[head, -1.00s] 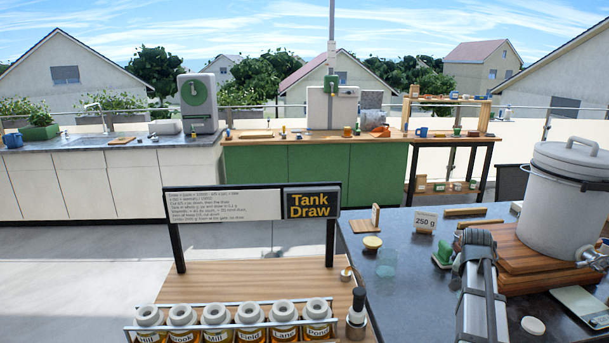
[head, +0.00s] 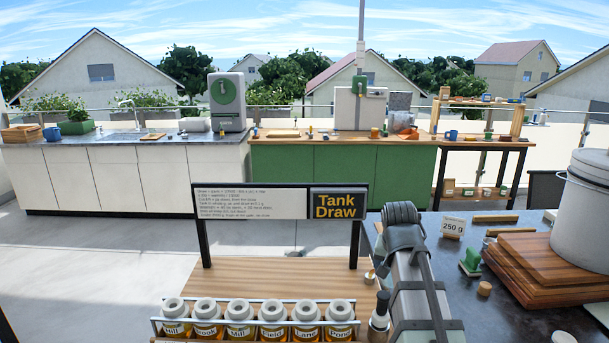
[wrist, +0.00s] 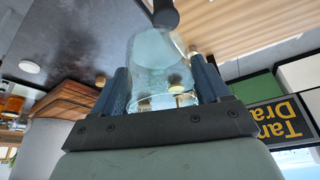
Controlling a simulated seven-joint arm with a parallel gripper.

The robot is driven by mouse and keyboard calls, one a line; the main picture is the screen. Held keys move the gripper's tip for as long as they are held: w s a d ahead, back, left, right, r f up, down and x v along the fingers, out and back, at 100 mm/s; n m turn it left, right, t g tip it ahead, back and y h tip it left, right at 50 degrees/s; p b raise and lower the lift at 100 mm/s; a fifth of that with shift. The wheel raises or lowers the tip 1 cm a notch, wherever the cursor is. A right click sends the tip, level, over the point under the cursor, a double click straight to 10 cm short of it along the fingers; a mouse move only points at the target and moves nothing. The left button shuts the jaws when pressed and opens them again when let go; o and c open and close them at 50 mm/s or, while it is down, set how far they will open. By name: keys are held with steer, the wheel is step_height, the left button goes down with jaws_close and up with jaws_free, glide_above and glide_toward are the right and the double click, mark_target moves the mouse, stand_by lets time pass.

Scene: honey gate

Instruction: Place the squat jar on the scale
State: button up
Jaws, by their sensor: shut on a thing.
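In the wrist view my gripper (wrist: 160,82) is shut on a clear glass jar (wrist: 150,62), taken to be the squat jar, with one dark finger on each side of it. The glass is see-through and small light and yellowish things show through it. In the head view my arm covers the gripper and the jar. A pale flat edge (head: 602,313) at the far right of the head view may be part of the scale; most of it is out of frame, so I cannot tell.
Dark counter (head: 520,310) holds a wooden board stack (head: 535,270), steel tank (head: 585,225), 250 g card (head: 452,227), green-handled item (head: 470,262), cork (head: 484,288) and white disc (head: 563,338). Racked honey jars (head: 240,318) and a black-topped bottle (head: 381,312) stand left of my arm.

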steer(key=a+n, duration=0.1)
steer(key=a, duration=0.5)
steer(key=w+d+f+m, duration=0.1)
steer(key=w+d+f, duration=0.2)
steer(key=d, duration=0.7)
steer(key=w+d+f+m+h, duration=0.1)
steer(key=w+d+f+m, duration=0.2)
steer(key=d, duration=0.8)
steer(key=w+d+f, duration=0.3)
steer(key=d+f, duration=0.1)
steer(key=d, duration=0.6)
steer(key=n+y, duration=0.3)
steer(key=n, duration=0.5)
glide_above(449, 277)
steer(key=s, duration=0.2)
steer(key=shift+f, duration=1.65)
step_height(449, 277, down, 10)
steer(key=shift+r, duration=0.15)
